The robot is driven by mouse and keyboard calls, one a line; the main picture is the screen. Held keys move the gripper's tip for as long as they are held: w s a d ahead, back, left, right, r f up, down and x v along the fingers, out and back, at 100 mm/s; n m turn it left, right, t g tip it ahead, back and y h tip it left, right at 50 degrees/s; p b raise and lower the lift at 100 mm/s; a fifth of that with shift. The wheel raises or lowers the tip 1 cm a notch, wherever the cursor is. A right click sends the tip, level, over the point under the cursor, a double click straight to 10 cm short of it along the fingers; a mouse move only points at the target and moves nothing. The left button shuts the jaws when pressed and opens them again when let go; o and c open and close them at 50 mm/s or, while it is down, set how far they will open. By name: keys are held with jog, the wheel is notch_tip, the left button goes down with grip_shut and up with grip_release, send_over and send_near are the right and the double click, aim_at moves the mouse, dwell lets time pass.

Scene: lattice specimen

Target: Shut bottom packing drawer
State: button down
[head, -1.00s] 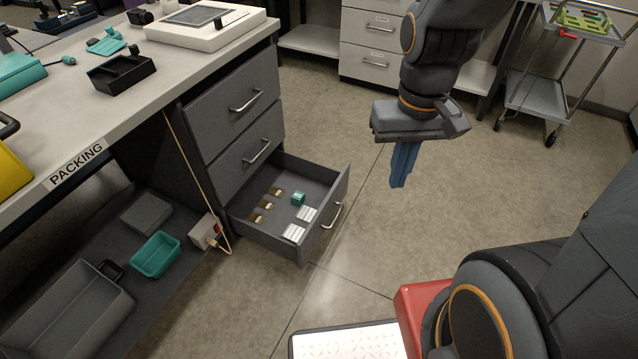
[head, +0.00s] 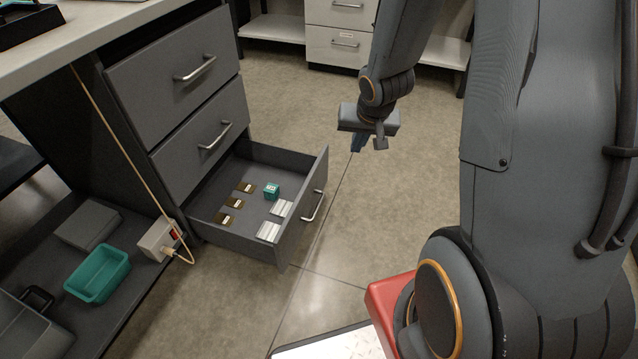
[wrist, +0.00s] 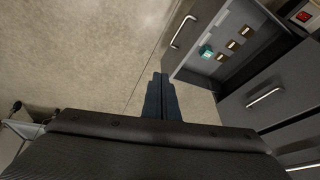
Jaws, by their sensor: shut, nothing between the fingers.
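The bottom packing drawer (head: 291,234) stands pulled well out of the dark grey drawer unit under the packing bench in the head view. Its silver handle (head: 314,206) is on the front face. Several brown pieces, a teal cube (head: 271,191) and white pieces (head: 268,231) lie inside. My gripper (head: 357,145) is shut and empty, above the floor beyond and to the right of the drawer front, apart from it. In the wrist view, the shut blue fingers (wrist: 161,90) point toward the floor beside the drawer front, with the drawer handle (wrist: 183,32) ahead of them.
The two upper drawers (head: 200,148) are shut. A power box (head: 158,240) with a cord and a teal bin (head: 98,274) sit on the lower shelf at left. Open floor (head: 330,250) lies in front of the drawer. A white drawer cabinet (head: 340,42) stands at the back.

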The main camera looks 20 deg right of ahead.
aim_at(314, 174)
jog(key=w+a+f+b, duration=0.1)
jog(key=w+f+b, duration=0.4)
jog(key=f, duration=0.3)
jog(key=w+a+f+m+t+y+b, duration=0.1)
jog(key=w+a+f+b, duration=0.1)
jog(key=w+f+b, duration=0.4)
jog(key=w+a+f+m+t+y+b, duration=0.1)
jog(key=w+f+b, duration=0.5)
jog(key=f, duration=0.6)
jog(key=shift+w+a+f+b, duration=0.2)
jog(key=shift+a+b, duration=0.1)
jog(key=shift+b, duration=0.15)
jog(key=shift+w+a, duration=0.2)
jog(key=shift+a, duration=0.2)
jog(key=w+a+p, duration=0.1)
jog(key=w+a, duration=0.8)
jog(key=a, duration=0.3)
jog(key=w+a+p, duration=0.1)
jog(key=w+a, duration=0.8)
jog(key=a, duration=0.3)
jog(key=shift+a, duration=0.3)
